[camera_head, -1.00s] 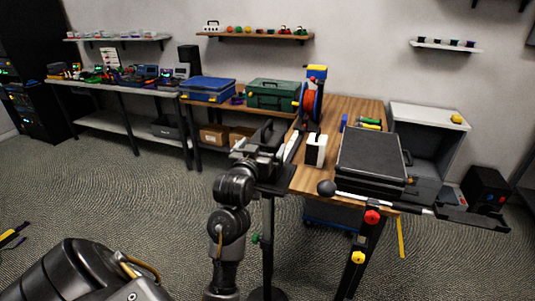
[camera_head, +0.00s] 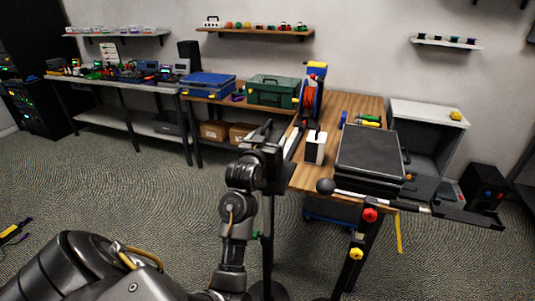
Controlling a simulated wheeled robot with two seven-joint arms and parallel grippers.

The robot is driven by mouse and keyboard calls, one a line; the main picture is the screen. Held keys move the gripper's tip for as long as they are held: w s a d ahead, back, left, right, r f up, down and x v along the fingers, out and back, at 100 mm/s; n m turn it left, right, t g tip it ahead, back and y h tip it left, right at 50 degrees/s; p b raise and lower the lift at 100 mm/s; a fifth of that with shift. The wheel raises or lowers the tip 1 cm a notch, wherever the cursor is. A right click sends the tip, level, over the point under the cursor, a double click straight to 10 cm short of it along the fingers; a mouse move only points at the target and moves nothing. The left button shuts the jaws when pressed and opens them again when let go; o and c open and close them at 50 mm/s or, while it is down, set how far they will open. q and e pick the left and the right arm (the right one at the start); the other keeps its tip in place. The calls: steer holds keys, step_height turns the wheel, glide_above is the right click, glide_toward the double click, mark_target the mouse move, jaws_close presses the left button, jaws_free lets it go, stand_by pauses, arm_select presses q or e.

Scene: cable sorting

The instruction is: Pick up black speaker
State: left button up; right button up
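A tall black box that looks like a speaker (camera_head: 189,52) stands upright at the back, by the wall at the right end of the long bench. A second black box (camera_head: 484,188) with small red and blue spots is on the floor at the far right; I cannot tell whether it is a speaker. My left gripper (camera_head: 277,136) is upright at the near left edge of the wooden table, its fingers apart and nothing seen between them. It is far from both black boxes.
The wooden table (camera_head: 350,108) holds a black case (camera_head: 368,155), a white box (camera_head: 315,148) and a cable reel (camera_head: 311,95). Blue (camera_head: 208,87) and green (camera_head: 272,91) toolboxes stand behind.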

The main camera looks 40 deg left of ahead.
arm_select(q)
steer(key=c, duration=1.4)
steer(key=shift+r, duration=0.1)
steer(key=shift+c, duration=0.5)
steer(key=shift+r+b, duration=0.4)
steer(key=shift+r, duration=0.45)
steer(key=s+r, duration=0.1)
steer(key=r, duration=0.1)
steer(key=s+r, duration=0.2)
steer(key=r, duration=0.1)
steer(key=s+r+b, duration=0.1)
steer(key=s+r, duration=0.1)
steer(key=shift+r, duration=0.3)
steer(key=s+r+p, duration=0.3)
steer(key=s+p, duration=0.6)
steer(key=p, duration=0.4)
steer(key=shift+d+r+p, duration=0.25)
steer(key=shift+r+p, duration=0.1)
